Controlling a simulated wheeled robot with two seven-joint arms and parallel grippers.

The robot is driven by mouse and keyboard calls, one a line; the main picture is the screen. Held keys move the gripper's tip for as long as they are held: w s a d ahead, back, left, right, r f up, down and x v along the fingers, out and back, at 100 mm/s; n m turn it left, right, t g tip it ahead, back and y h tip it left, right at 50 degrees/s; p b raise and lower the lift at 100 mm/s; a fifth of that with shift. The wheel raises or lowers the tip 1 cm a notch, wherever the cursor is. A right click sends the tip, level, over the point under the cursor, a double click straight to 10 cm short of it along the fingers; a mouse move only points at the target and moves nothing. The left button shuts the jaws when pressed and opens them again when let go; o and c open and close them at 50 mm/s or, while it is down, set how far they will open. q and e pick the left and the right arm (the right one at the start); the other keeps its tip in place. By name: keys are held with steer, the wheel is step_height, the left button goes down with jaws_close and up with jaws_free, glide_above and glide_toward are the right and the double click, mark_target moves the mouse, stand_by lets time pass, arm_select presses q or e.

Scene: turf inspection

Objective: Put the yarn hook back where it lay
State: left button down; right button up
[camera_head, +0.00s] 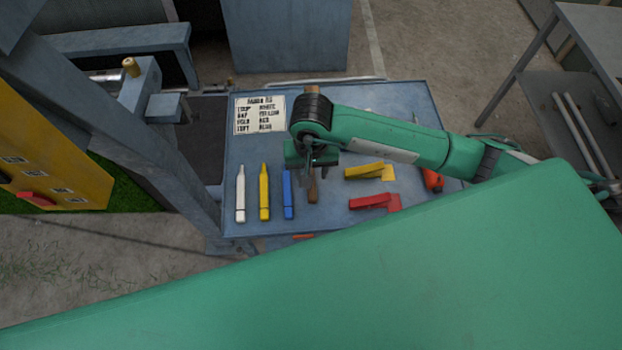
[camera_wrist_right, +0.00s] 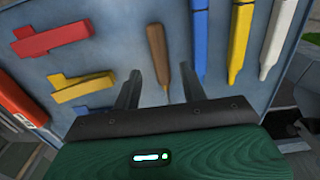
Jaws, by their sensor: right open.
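The yarn hook (camera_head: 313,188) has a wooden handle and appears to lie on the blue-grey tabletop (camera_head: 335,215), just right of the blue marker. In the right wrist view the hook (camera_wrist_right: 157,50) points its thin end down between my fingers, and its tip is hard to make out. My right gripper (camera_head: 311,160) is above the hook's far end and hides part of it. In the right wrist view the right gripper (camera_wrist_right: 160,92) is open, with one finger each side of the hook and no visible grip on it. My left gripper is not in view.
White (camera_head: 240,195), yellow (camera_head: 264,195) and blue (camera_head: 288,195) markers lie left of the hook. Yellow (camera_head: 365,171) and red (camera_head: 372,202) clip-like pieces lie to its right. A printed card (camera_head: 260,115) lies at the back left. A grey post (camera_head: 165,165) stands beside the table.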

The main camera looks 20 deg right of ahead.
step_height(320, 180, up, 7)
steer(key=b, duration=0.2)
steer(key=shift+r, duration=0.15)
steer(key=shift+s, duration=0.1)
stand_by(0.5)
